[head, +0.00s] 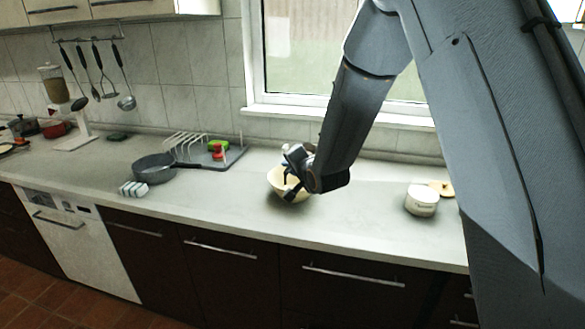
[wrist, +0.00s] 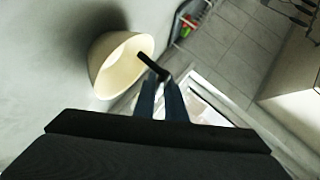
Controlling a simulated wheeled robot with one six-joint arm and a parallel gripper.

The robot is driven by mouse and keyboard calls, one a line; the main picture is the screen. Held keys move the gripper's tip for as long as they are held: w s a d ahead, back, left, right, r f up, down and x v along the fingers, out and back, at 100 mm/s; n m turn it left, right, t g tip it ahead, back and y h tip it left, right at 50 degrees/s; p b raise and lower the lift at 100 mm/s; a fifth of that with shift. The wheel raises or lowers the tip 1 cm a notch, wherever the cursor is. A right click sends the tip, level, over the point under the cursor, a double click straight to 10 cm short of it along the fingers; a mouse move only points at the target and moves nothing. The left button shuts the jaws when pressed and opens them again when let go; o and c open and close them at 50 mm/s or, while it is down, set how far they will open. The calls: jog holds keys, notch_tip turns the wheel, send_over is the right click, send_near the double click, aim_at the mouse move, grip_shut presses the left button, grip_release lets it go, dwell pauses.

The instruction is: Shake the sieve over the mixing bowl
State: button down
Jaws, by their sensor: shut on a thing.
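The cream mixing bowl (head: 275,183) stands on the counter below the window, partly hidden behind my gripper (head: 291,186). In the wrist view the bowl (wrist: 104,62) lies just left of my fingers (wrist: 161,88), its open mouth showing and pale inside. My fingers are shut on a short black bar (wrist: 151,65), which looks like the sieve's handle. The bar's far end overlaps the bowl's rim in that view. I cannot make out the sieve's mesh or hoop in either view, nor whether the bar touches the bowl.
A grey pan (head: 154,172) and a rack on a tray (head: 232,156) holding red and green things stand left of the bowl. A white container (head: 421,201) stands to the right. Utensils hang on the wall at left. The counter in front of the bowl is clear.

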jog(key=shift+a, duration=0.9)
jog(key=shift+f, duration=0.1)
notch_tip(320, 180, down, 4)
jog(key=b, duration=0.3)
dwell(0.3)
dwell(0.5)
jog(key=shift+a+b, duration=0.8)
jog(key=shift+a, duration=0.1)
dwell(2.0)
